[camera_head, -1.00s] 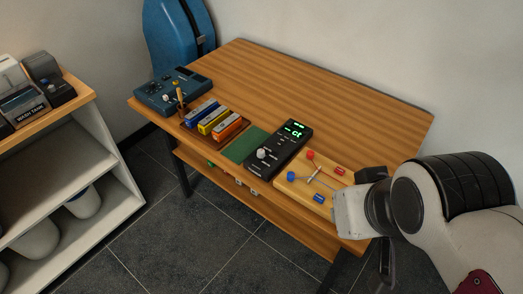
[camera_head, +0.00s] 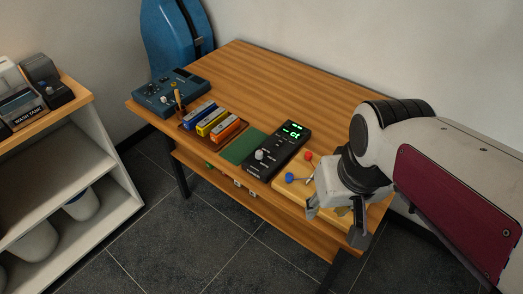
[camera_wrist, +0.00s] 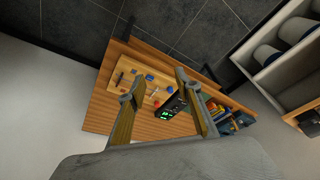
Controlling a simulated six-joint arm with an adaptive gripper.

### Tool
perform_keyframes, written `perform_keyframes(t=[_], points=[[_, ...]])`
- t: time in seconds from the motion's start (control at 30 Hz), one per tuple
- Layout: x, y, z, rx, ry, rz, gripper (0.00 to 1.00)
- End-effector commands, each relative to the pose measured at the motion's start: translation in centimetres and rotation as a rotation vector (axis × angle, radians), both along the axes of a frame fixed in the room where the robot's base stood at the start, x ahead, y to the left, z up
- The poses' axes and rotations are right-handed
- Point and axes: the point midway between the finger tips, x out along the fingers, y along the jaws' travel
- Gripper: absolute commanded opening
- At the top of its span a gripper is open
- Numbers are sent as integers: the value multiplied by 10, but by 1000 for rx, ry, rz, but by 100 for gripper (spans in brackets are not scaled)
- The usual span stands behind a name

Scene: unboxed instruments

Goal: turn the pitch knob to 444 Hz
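A black box device (camera_head: 279,150) lies near the table's front edge, with a green lit display (camera_head: 293,130) reading something like "-ct". A pale round knob (camera_head: 260,155) stands at its near end; its label is too small to read. The device also shows in the wrist view (camera_wrist: 176,102), beyond and between my fingers. My gripper (camera_head: 335,226) is open and empty, to the right of the device, above the front right part of the table. Its two fingers spread wide in the wrist view (camera_wrist: 155,88). No figure of 444 is readable.
A wooden board (camera_wrist: 128,80) with red and blue knobs lies right of the device, partly hidden by my gripper. A green mat (camera_head: 244,147), colored blocks (camera_head: 212,122) and a blue knobbed box (camera_head: 175,91) stand left. The table's back (camera_head: 310,85) is clear.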

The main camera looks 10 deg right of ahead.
Motion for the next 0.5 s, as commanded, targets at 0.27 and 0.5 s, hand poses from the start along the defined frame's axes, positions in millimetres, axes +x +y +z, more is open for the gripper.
perform_keyframes(t=[0.27,0.5], points=[[34,7,-15,25,68,20,34],[66,13,-30,47,110,57,34]])
